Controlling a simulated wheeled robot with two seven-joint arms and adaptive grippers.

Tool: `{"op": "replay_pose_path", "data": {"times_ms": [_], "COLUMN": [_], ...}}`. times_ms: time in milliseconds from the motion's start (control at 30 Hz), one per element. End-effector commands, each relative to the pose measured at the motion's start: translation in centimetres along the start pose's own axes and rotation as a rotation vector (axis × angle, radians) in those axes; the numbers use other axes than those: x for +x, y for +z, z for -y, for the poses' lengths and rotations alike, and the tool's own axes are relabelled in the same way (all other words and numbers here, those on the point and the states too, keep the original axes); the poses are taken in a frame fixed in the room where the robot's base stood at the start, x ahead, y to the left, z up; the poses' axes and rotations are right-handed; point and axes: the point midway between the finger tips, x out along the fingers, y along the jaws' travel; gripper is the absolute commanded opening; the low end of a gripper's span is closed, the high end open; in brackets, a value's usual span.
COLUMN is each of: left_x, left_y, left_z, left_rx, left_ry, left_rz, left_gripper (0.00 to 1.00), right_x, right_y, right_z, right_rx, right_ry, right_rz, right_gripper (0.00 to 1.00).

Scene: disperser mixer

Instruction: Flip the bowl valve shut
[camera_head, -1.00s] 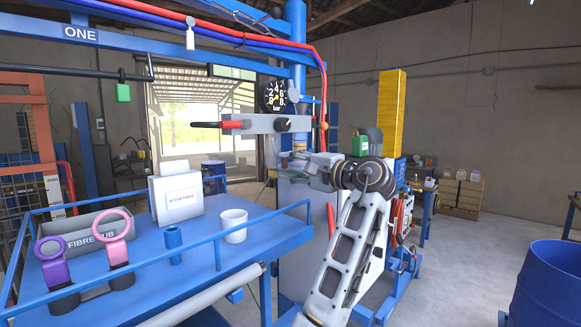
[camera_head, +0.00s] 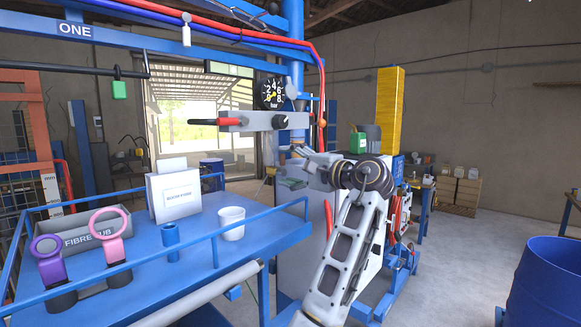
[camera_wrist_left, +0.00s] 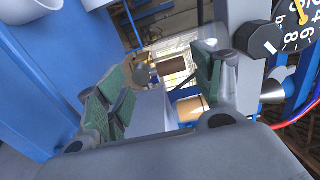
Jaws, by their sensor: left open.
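My left gripper (camera_head: 292,168) is open beside the blue column, its fingers pointing away and left. In the left wrist view the open gripper (camera_wrist_left: 160,88) has green pads on both sides of an empty gap. Brass-coloured cylinders (camera_wrist_left: 191,108) show beyond the gap, apart from the pads. A red-handled lever (camera_head: 201,121) sticks out left from a grey bar (camera_head: 252,121) with a black knob, above the gripper. I cannot tell for sure which part is the bowl valve; the gripper and arm may hide some of it. My right gripper is not in view.
A pressure gauge (camera_head: 270,94) hangs above the grey bar; it also shows in the left wrist view (camera_wrist_left: 278,36). A blue drum (camera_head: 548,280) stands right on open floor.

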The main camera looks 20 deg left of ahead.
Motion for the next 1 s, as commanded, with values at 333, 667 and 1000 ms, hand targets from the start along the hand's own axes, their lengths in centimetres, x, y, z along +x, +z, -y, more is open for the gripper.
{"op": "replay_pose_path", "data": {"times_ms": [333,667,1000], "left_x": [-0.7,-4.2,-7.3], "left_y": [0.1,-0.1,-0.1], "left_z": [0.2,0.1,0.0], "left_rx": [-0.004,-0.002,0.000], "left_ry": [-0.004,-0.003,-0.001], "left_rz": [0.000,-0.002,-0.001], "left_gripper": [0.67,0.67,0.67], "right_x": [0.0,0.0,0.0], "right_y": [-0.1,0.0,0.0], "right_z": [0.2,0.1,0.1], "right_rx": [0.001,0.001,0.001], "right_ry": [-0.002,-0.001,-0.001], "right_rz": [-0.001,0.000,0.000], "right_gripper": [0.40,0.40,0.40]}}
